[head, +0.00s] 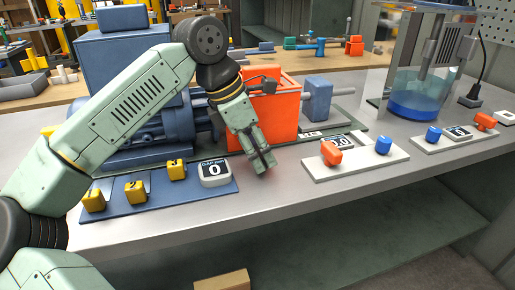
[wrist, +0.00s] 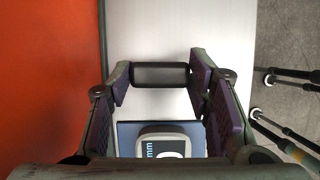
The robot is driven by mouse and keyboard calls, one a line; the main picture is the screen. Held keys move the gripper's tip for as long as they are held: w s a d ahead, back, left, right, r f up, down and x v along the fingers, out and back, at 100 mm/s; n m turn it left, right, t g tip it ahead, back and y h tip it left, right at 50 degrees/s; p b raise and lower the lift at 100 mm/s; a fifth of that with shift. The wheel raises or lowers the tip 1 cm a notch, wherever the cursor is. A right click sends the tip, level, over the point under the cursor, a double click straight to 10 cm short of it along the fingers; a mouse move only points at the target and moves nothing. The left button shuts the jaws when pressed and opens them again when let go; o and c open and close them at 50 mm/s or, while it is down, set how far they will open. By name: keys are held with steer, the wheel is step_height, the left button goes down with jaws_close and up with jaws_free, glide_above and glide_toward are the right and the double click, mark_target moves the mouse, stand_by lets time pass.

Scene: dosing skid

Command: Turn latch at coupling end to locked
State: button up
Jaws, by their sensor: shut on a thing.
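My gripper (head: 263,162) points down in front of the orange coupling guard (head: 278,115) in the head view. In the wrist view my gripper (wrist: 160,74) has its two purple-padded fingers on either side of a short dark cylindrical bar (wrist: 160,75), shut on it. The bar lies crosswise between the fingertips. The orange guard (wrist: 45,75) fills the left of the wrist view. Whether the bar is the latch's handle I cannot tell; no latch marking is readable, and the arm hides part of the guard.
A white display reading 0 (head: 214,172) stands left of my gripper on a blue plate with yellow blocks (head: 177,169). A white plate with orange and blue knobs (head: 345,166) lies to the right. A blue motor (head: 150,140) is behind my arm. The bench front edge is close.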

steer(key=o, duration=1.1)
steer(key=shift+o, duration=0.2)
steer(key=shift+r, duration=0.1)
steer(key=v, duration=1.2)
steer(key=shift+s, duration=0.1)
